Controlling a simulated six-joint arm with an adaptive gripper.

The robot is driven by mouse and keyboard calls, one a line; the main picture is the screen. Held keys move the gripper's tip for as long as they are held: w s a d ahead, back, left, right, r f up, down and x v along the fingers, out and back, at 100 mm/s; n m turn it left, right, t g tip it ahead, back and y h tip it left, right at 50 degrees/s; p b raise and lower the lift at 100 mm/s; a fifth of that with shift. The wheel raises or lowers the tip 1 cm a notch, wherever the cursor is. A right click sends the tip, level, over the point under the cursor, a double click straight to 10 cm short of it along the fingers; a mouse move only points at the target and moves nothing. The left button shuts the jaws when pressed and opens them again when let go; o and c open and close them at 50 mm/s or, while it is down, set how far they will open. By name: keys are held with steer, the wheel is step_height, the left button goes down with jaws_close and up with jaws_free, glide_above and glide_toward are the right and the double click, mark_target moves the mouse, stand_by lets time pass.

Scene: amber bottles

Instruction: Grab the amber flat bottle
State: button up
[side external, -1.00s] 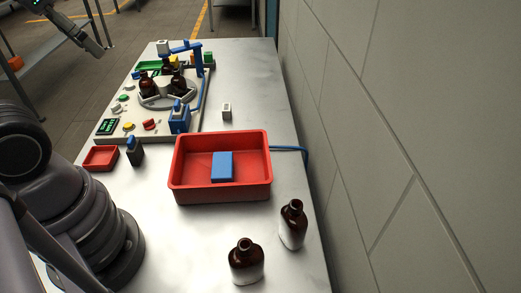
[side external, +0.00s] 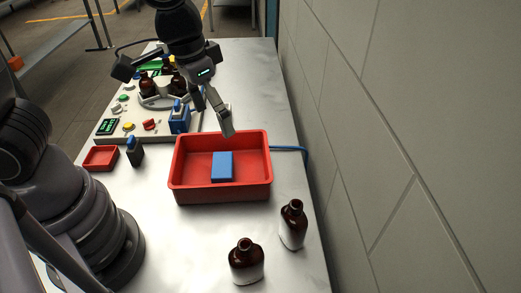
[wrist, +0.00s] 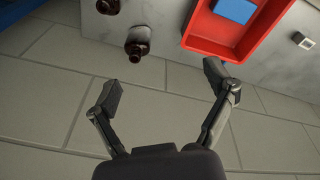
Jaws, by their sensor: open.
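Two amber bottles with white labels stand upright at the near right of the table, one nearer (side external: 246,262) and one farther right (side external: 293,226). I cannot tell which is the flat one. More amber bottles (side external: 147,84) sit on the round grey carousel at the back, partly behind my arm. My gripper (side external: 213,115) is open and empty above the far edge of the red tray (side external: 178,187), well away from the two near bottles. In the wrist view my open fingers (wrist: 163,84) lie below two bottles (wrist: 137,46) (wrist: 108,5) at the top.
A blue block (side external: 222,167) lies in the red tray. A small red tray (side external: 99,158) and a dark bottle with a blue cap (side external: 135,152) are at left. A blue hose (side external: 291,149) runs behind the tray. A block wall (side external: 400,120) stands close on the right.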

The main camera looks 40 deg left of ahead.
steer(key=m+g+y, duration=0.1)
steer(key=g, duration=0.1)
glide_above(245, 243)
step_height(245, 243, down, 12)
steer(key=shift+r, duration=0.25)
step_height(245, 243, down, 7)
steer(key=shift+f, duration=0.2)
steer(key=shift+d+f, duration=0.1)
steer(key=shift+f, duration=3)
steer(key=c, duration=1.3)
